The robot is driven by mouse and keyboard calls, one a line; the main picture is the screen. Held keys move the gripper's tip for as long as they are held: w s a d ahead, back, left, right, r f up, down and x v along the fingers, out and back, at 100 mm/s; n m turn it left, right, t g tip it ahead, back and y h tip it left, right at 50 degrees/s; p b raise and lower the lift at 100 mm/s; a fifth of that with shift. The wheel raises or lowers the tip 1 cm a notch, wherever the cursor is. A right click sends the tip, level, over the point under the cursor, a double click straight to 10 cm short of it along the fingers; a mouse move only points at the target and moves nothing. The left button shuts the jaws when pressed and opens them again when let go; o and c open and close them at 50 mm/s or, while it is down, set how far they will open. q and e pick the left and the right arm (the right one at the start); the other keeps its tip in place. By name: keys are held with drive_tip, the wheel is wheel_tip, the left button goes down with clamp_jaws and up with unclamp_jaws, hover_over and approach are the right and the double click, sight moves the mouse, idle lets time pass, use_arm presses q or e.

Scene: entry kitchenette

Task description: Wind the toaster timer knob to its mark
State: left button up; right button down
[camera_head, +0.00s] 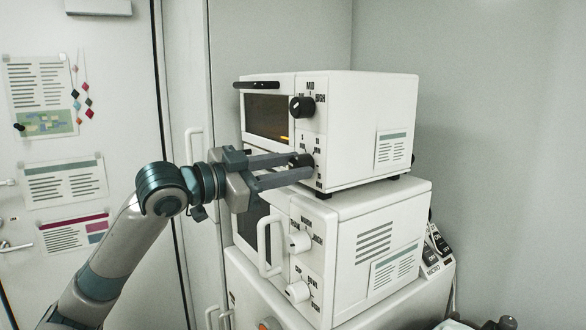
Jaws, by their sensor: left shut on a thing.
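The white toaster oven (370,110) stands on top of another white appliance. Its front carries an upper black knob (302,107) with markings around it, including "MID" and "HIGH". Below that is a lower black knob (305,160) with small numbers around it, too small to read fully. My left gripper (302,167) reaches in from the left, and its two dark fingers are shut on the lower knob, partly hiding it. The knob's pointer and mark cannot be made out.
The lower white appliance (385,225) has a white door handle (268,245) and two white knobs just under my gripper. A grey wall is behind. Papers hang on the door at left.

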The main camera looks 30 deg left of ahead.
use_arm(q)
drive_tip(key=m, duration=0.2)
drive_tip(key=shift+f+m, duration=0.1)
drive_tip(key=shift+m, duration=1.7)
drive_tip(key=m+p, duration=0.1)
drive_tip(key=m, duration=0.3)
drive_tip(key=shift+f+m+p, duration=0.1)
drive_tip(key=shift+m+p, duration=0.45)
drive_tip(key=shift+m, duration=0.85)
drive_tip(key=shift+d, duration=0.1)
